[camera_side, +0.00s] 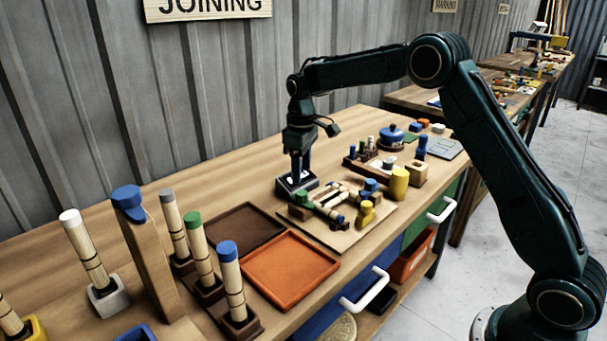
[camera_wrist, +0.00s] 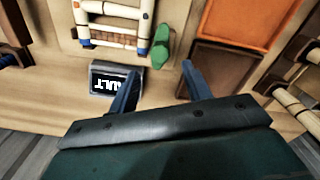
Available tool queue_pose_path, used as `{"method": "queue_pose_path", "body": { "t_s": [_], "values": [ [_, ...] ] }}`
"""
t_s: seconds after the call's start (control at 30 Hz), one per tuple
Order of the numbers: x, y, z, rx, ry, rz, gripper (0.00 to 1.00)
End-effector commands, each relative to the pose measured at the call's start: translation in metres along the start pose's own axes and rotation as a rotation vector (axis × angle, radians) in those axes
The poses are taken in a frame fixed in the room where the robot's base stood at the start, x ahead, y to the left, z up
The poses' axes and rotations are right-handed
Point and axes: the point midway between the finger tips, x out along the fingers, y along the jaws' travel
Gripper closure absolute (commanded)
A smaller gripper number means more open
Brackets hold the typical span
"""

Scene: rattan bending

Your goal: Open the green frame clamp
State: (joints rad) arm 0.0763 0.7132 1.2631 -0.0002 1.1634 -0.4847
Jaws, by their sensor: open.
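The green frame clamp (camera_wrist: 161,46) shows in the wrist view as a rounded green piece on the work board (camera_wrist: 180,12), beside the lower right corner of the rattan frame (camera_wrist: 112,22). In the side view it is a small green spot (camera_side: 304,199) at the left end of the frame (camera_side: 335,203). My gripper (camera_wrist: 160,68) is open and empty, its blue fingers apart. In the wrist view the clamp lies just beyond the fingertips, between their lines. In the side view my gripper (camera_side: 300,178) points down near the clamp, beside the display box. I see no contact with the clamp.
An orange tray (camera_side: 290,268) and a brown tray (camera_side: 240,231) lie left of the board. Upright rattan sticks (camera_side: 203,252) stand further left. A yellow cylinder (camera_side: 399,183) stands right.

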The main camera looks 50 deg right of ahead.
Motion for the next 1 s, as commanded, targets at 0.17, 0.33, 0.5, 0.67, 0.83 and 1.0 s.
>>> {"method": "queue_pose_path", "body": {
  "t_s": [0.17, 0.33, 0.5, 0.67, 0.83, 1.0],
  "values": [
    [-0.032, 0.000, -0.001, 0.000, 0.003, 0.002, 0.51],
    [-0.056, 0.000, -0.001, -0.001, 0.003, 0.002, 0.51],
    [-0.069, 0.000, -0.001, -0.001, 0.003, 0.001, 0.51],
    [-0.073, 0.000, 0.000, -0.001, 0.001, 0.000, 0.51],
    [-0.073, 0.000, 0.000, -0.001, 0.001, 0.000, 0.51],
    [-0.074, 0.000, 0.001, 0.000, 0.002, 0.001, 0.51]
  ]
}}
